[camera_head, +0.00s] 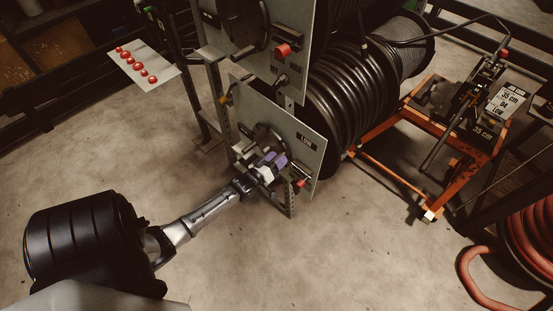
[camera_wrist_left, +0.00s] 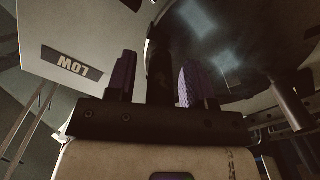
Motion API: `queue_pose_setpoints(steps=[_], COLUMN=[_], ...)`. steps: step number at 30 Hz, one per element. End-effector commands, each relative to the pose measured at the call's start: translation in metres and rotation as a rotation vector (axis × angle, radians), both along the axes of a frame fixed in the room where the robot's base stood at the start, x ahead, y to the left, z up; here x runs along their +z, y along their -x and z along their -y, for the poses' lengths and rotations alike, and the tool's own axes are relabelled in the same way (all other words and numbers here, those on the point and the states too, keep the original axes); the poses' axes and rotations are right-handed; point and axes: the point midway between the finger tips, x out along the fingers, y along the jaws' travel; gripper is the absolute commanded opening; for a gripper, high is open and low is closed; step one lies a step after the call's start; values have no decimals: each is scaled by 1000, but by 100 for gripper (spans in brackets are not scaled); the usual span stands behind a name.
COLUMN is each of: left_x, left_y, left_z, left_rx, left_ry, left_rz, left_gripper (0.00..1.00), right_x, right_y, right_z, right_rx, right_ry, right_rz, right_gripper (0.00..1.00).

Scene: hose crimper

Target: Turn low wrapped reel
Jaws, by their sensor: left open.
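The low reel (camera_head: 345,100), wound with black hose, sits behind a grey panel marked LOW (camera_head: 313,150). The LOW label (camera_wrist_left: 71,66) also shows upside down in the left wrist view. A dark round crank disc (camera_head: 268,136) is on the panel's front, partly hidden by my gripper. My left gripper (camera_head: 270,163), with purple fingers, is at the lower part of this disc. In the left wrist view its fingers (camera_wrist_left: 157,80) stand apart with a dark upright bar between them; contact cannot be told. The dark disc (camera_wrist_left: 235,50) fills the upper right there. My right gripper is not seen.
An upper panel with a crank and red knob (camera_head: 283,50) hangs above. A red-tipped lever (camera_head: 302,183) is close right of my gripper. An orange-framed bench (camera_head: 405,180) stands right; red hose (camera_head: 525,245) lies lower right. The floor in front is clear.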

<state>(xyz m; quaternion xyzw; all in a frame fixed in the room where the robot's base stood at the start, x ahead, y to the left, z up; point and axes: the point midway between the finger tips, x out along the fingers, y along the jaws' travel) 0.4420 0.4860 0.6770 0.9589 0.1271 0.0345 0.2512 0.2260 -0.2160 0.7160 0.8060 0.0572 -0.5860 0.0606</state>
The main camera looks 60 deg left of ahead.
Motion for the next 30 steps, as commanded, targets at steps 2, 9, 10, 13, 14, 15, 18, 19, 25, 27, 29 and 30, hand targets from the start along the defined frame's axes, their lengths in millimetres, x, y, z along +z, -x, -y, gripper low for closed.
queue_pose_setpoints(steps=[2,9,10,13,14,15,18,19,25,27,29,30], left_x=[0,1,1,1,2,1,1,1,1,0,0,0], left_y=[1,23,29,48,55,62,81,86,115,122,126,128], left_z=[0,6,8,13,14,16,22,23,31,33,34,35], left_rx=[0,0,1,1,1,2,1,1,1,0,1,0], left_ry=[0,2,1,0,0,0,1,1,1,0,0,0], left_rz=[-1,-3,-5,-5,-5,-6,-5,-4,-3,-1,0,0], left_gripper=[48,48,48,48,48,48,48,48,48,48,48,48], right_x=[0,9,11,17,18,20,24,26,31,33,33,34], right_y=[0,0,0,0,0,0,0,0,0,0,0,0], right_z=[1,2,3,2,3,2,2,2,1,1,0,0], right_rx=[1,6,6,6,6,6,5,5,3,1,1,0], right_ry=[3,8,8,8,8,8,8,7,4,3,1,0], right_rz=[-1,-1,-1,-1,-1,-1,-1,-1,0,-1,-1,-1], right_gripper=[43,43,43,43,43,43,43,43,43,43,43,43])
